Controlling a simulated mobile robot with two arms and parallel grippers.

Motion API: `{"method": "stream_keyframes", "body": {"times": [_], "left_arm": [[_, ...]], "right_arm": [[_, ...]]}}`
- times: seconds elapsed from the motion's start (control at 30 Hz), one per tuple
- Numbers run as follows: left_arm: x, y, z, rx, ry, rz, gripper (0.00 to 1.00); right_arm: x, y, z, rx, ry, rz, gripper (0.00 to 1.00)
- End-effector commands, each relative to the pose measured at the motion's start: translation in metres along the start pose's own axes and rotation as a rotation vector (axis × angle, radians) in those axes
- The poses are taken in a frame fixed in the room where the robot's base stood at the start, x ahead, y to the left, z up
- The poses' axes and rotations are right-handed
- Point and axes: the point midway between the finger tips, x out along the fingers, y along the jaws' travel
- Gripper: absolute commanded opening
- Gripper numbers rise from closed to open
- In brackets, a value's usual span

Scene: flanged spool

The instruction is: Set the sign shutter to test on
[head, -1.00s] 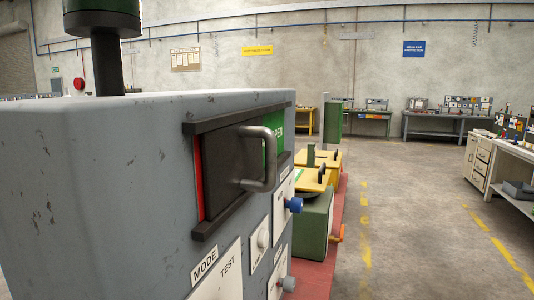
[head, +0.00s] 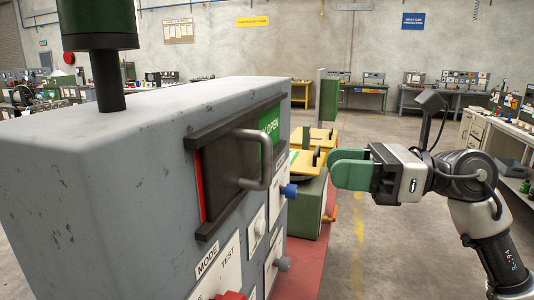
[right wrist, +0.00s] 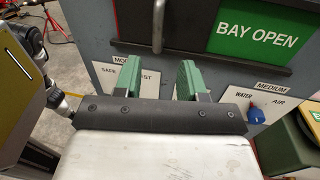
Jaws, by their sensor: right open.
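The sign shutter (head: 222,172) is a dark sliding panel between two dark rails on the grey cabinet. Its bent grey handle (head: 262,160) stands out from the panel. The shutter is at the left, with the green sign (head: 270,124) uncovered at right; it reads "BAY OPEN" in the right wrist view (right wrist: 258,30). A red strip (head: 202,185) shows at the shutter's left edge. My right gripper (head: 345,168) is open and empty, to the right of the handle and apart from it. In the right wrist view the handle (right wrist: 158,25) appears between and beyond the fingers (right wrist: 150,75). My left gripper is not in view.
Below the shutter are a MODE plate (head: 222,268) with a red knob (head: 230,296) and a blue knob (head: 289,191). Yellow-topped green equipment (head: 307,205) stands behind. Open floor lies to the right.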

Motion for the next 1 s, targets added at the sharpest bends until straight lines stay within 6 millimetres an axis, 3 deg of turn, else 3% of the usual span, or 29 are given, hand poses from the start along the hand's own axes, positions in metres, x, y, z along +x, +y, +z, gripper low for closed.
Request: {"method": "stream_keyframes", "body": {"times": [0.17, 0.6, 0.8, 1.0], "left_arm": [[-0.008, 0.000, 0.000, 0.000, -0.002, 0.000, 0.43], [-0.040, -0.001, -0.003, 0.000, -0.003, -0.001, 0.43], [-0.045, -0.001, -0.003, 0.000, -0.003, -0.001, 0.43], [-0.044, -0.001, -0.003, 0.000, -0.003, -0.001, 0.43]], "right_arm": [[0.015, 0.007, 0.005, -0.042, 0.027, 0.002, 0.41], [0.092, 0.006, 0.004, -0.035, 0.023, 0.001, 0.41], [0.107, 0.006, 0.002, -0.035, 0.022, 0.000, 0.41], [0.108, 0.005, 0.001, -0.036, 0.022, -0.001, 0.41]]}}
